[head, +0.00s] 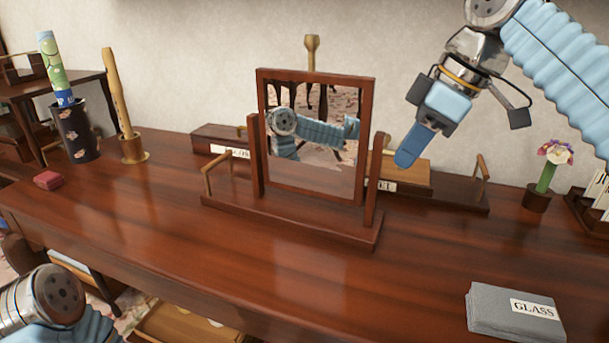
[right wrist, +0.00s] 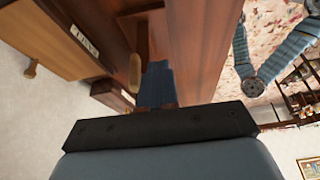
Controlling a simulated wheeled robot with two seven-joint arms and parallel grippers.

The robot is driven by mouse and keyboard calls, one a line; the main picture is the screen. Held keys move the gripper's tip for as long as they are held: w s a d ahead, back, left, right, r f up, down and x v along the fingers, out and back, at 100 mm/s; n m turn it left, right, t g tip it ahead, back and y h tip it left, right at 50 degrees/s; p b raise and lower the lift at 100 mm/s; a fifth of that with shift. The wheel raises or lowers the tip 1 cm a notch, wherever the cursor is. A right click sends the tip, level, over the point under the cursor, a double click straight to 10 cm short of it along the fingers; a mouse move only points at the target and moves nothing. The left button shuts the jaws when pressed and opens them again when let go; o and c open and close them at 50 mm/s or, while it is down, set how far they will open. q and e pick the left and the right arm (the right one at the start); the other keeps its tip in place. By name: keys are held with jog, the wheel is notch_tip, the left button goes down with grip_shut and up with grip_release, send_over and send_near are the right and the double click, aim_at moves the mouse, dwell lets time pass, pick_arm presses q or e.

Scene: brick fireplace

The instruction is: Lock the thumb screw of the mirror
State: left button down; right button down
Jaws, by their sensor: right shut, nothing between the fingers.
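The mirror (head: 338,168) stands upright in a dark red wooden frame between two posts on a long wooden base. A small tan knob (head: 386,140), seemingly the thumb screw, shows at the outer side of the right post. In the right wrist view, a tan rounded knob (right wrist: 135,72) lies just left of my blue fingers, beside the reddish wood of the mirror stand (right wrist: 200,45). My right gripper (head: 408,158) is shut and empty, pointing down just right of the right post. Whether it touches the knob I cannot tell. My left gripper is out of view.
Behind the mirror lies a low wooden box (head: 410,178) with labels and upright handles. A flower in a pot (head: 537,196) stands at right, grey glass sheets (head: 495,312) at front right. A dark cup (head: 77,135) stands at left. The front middle tabletop is clear.

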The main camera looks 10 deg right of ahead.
jog(key=shift+w+d, duration=0.1)
jog(key=shift+w+d+p, duration=0.55)
jog(key=shift+w, duration=0.25)
jog(key=shift+w+d+p, duration=0.5)
jog(key=shift+w+d, duration=0.05)
jog(key=shift+w, duration=0.25)
jog(key=shift+s+a+r, duration=0.1)
jog(key=shift+s+r, duration=0.05)
jog(key=shift+r, duration=0.55)
jog(key=shift+s+a+r, duration=0.1)
jog(key=shift+s+r, duration=0.05)
jog(key=shift+r, duration=0.5)
jog(key=shift+w, duration=0.1)
jog(key=shift+w+d, duration=0.35)
jog(key=shift+w, duration=0.05)
jog(key=shift+f, duration=0.1)
